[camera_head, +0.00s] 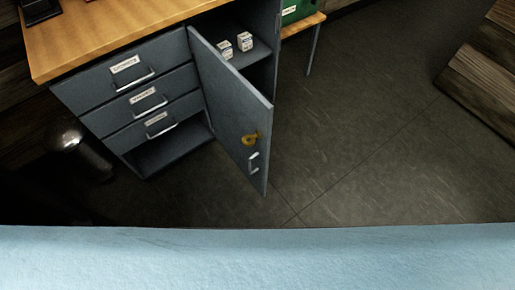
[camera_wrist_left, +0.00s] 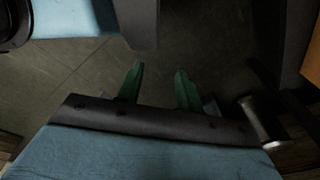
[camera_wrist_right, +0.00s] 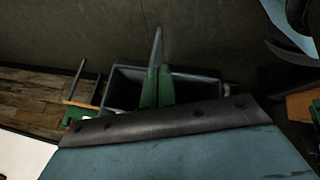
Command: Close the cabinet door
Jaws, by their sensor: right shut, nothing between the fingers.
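The grey cabinet door (camera_head: 232,112) stands open in the head view, swung out from the right half of the cabinet. A brass key (camera_head: 250,140) sits in its lock, with a small pale handle (camera_head: 254,162) below. The opening behind it shows a shelf (camera_head: 258,50) with two small white boxes. In the right wrist view my right gripper (camera_wrist_right: 157,70) is shut and empty. A thin grey panel rises behind its fingertips beside a grey open compartment; I cannot tell whether they touch. In the left wrist view my left gripper (camera_wrist_left: 158,72) is open and empty above dark floor.
Three labelled drawers (camera_head: 140,85) are closed left of the door, under a wooden top (camera_head: 120,30). A metal cylinder (camera_head: 85,150) stands at the left. A green box (camera_head: 298,10) is on a small wooden table at the back. The tiled floor (camera_head: 370,140) right of the door is clear.

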